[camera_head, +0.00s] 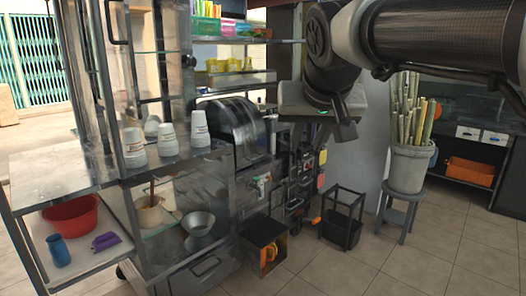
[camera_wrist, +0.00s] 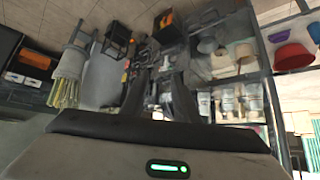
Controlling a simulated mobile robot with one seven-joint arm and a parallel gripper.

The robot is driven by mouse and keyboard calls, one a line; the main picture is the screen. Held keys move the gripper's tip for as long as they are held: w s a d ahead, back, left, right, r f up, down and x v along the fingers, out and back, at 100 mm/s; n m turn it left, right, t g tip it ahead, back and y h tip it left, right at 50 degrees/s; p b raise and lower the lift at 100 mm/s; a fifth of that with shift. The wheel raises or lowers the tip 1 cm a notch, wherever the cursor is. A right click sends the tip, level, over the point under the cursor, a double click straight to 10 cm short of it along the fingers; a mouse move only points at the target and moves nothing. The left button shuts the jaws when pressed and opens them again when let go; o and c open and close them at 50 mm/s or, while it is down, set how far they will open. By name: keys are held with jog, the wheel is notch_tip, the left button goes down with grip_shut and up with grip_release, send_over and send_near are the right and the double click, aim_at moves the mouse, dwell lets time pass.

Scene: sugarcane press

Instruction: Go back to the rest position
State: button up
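My gripper (camera_head: 343,131) hangs from my arm at the upper right of the head view, in front of the grey wall and to the right of the sugarcane press (camera_head: 232,125). In the wrist view my gripper (camera_wrist: 160,84) shows two dark fingers spread apart with nothing between them. The wrist view is upside down and looks over the stall from above.
White cup stacks (camera_head: 167,139) stand on the metal counter (camera_head: 60,178). A red bowl (camera_head: 70,216) and blue jug (camera_head: 57,250) sit on a lower shelf. Sugarcane stalks stand in a grey pot (camera_head: 408,168) on a stool (camera_head: 398,212). The tiled floor at right is clear.

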jog(key=s+d+f+g, duration=0.1)
jog(key=s+d+f, duration=0.2)
jog(key=s+f, duration=0.65)
jog(key=s+d+f+g, duration=0.2)
jog(key=s+f, duration=0.7)
jog(key=s, duration=0.2)
notch_tip(320, 180, up, 25)
jog(key=p, duration=2.5)
jog(key=shift+s+d+r, duration=0.15)
jog(key=shift+s+d, duration=0.05)
jog(key=shift+s, duration=0.15)
jog(key=shift+a, duration=0.1)
